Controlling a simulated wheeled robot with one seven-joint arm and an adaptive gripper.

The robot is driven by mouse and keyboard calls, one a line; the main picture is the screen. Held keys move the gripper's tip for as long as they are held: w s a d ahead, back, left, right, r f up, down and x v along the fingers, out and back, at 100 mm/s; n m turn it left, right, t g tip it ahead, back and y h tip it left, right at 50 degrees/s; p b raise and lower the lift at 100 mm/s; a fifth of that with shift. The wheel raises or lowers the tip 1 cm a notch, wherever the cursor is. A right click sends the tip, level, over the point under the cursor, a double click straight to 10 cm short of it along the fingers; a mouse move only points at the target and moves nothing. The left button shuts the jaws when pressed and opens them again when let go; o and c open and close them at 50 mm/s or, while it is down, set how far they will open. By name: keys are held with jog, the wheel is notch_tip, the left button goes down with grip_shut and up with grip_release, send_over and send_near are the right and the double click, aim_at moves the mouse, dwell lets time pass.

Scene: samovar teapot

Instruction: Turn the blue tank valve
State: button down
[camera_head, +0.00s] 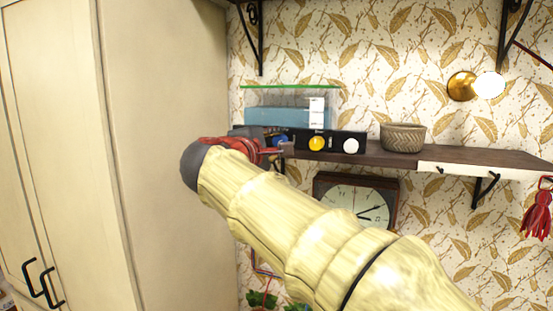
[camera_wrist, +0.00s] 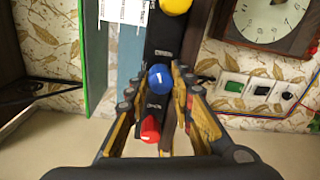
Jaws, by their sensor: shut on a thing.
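The blue tank valve (camera_wrist: 160,78) is a round blue knob on a black panel (camera_wrist: 165,40). In the head view the valve (camera_head: 282,140) shows partly behind my gripper (camera_head: 274,147). In the wrist view the fingers of my gripper (camera_wrist: 156,85) reach to either side of the blue knob and are shut on it. A red knob (camera_wrist: 150,128) sits nearer my palm, and a yellow knob (camera_wrist: 175,5) is on the other side. The glass-topped tank (camera_head: 270,116) with blue contents stands behind the panel.
The panel stands on a dark wooden shelf (camera_head: 455,155) with a woven basket (camera_head: 403,138) and a white knob (camera_head: 350,146) nearby. A clock (camera_head: 355,202) hangs below. A tall cream cabinet (camera_head: 165,130) stands close on the left. A wall lamp (camera_head: 488,85) is at the right.

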jog(key=shift+f+m+b, duration=0.1)
jog(key=shift+m+b, duration=1.9)
jog(key=shift+b, duration=0.05)
jog(key=c, duration=1.5)
grip_release()
jog(key=shift+c, duration=0.2)
jog(key=shift+s, duration=0.1)
jog(key=v, duration=1.1)
jog(key=shift+s, duration=0.4)
jog(key=shift+a, duration=0.1)
